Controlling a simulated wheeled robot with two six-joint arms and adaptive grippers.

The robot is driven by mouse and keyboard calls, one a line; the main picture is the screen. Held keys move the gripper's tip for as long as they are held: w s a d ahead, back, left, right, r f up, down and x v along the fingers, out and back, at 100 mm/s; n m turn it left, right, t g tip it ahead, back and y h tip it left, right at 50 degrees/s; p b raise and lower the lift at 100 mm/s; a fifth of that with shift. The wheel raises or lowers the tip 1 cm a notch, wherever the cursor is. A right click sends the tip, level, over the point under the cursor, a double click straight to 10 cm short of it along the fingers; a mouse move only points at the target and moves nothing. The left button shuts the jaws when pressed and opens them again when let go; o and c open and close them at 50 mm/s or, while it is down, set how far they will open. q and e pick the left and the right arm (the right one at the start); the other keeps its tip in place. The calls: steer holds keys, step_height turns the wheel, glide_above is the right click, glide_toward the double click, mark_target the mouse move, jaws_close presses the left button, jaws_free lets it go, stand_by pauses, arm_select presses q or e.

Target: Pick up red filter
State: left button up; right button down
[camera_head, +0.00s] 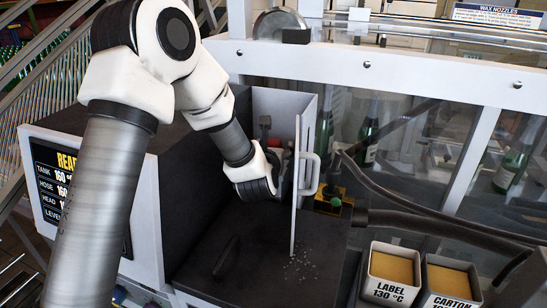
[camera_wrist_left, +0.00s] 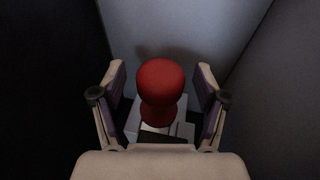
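The red filter (camera_wrist_left: 161,88) is a rounded red piece with a narrower waist, on a pale grey mount in the left wrist view. It stands between the two fingers of my left gripper (camera_wrist_left: 160,100), with a gap on each side. My left gripper is open around it and not touching it. In the head view my left gripper (camera_head: 277,172) reaches into the open compartment of the dark machine, and only a small bit of red (camera_head: 275,143) shows behind it. My right gripper is not in view.
The open white door (camera_head: 302,190) with its handle stands just right of my left gripper. Compartment walls enclose it closely. Small pale granules (camera_head: 298,268) lie on the dark surface below. Two bins, LABEL (camera_head: 388,291) and CARTON (camera_head: 447,302), stand at lower right, with dark hoses above them.

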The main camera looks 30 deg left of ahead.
arm_select(q)
steer(key=shift+d, duration=0.1)
steer(key=c, duration=1.2)
steer(key=shift+r, duration=0.15)
